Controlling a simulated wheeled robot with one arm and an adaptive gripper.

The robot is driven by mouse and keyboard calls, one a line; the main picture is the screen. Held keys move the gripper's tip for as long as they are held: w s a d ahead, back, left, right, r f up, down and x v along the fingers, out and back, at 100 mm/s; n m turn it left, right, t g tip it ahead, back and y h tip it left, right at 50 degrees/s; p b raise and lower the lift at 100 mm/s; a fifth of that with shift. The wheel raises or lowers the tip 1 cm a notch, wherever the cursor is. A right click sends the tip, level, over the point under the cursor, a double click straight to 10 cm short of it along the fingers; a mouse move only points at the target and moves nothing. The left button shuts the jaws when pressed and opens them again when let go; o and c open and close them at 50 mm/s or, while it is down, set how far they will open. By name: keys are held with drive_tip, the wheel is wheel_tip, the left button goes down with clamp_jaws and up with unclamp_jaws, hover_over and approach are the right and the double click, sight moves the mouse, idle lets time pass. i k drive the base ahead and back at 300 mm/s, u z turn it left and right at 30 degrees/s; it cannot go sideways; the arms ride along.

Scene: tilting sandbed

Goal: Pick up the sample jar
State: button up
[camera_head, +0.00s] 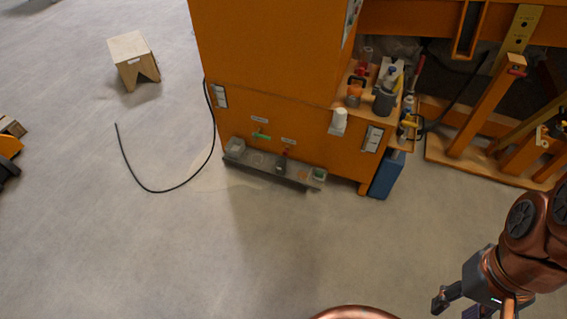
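My gripper (458,307) is at the bottom right, over bare floor and far from the orange sandbed box (290,105). Its two dark fingers are apart with nothing seen between them; the frame's bottom edge cuts part of it off. No jar is clearly marked as the sample jar. A small container with a green top (319,174) stands at the right end of a low grey ledge (265,169) on the box. A small dark jar-like thing (281,163) stands near the ledge's middle. A white cylinder (339,119) is higher, on a small bracket at the box's right.
A wooden stool (132,58) and a black cable (160,191) are left. The floor in front is clear.

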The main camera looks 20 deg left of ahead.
sight(281, 162)
drive_tip(key=u, duration=0.2)
drive_tip(key=k, duration=0.45)
drive_tip(key=u, duration=1.85)
drive_tip(key=i, duration=2.05)
drive_tip(key=z, duration=0.9)
drive_tip(key=i, duration=0.35)
drive_tip(key=z, duration=0.25)
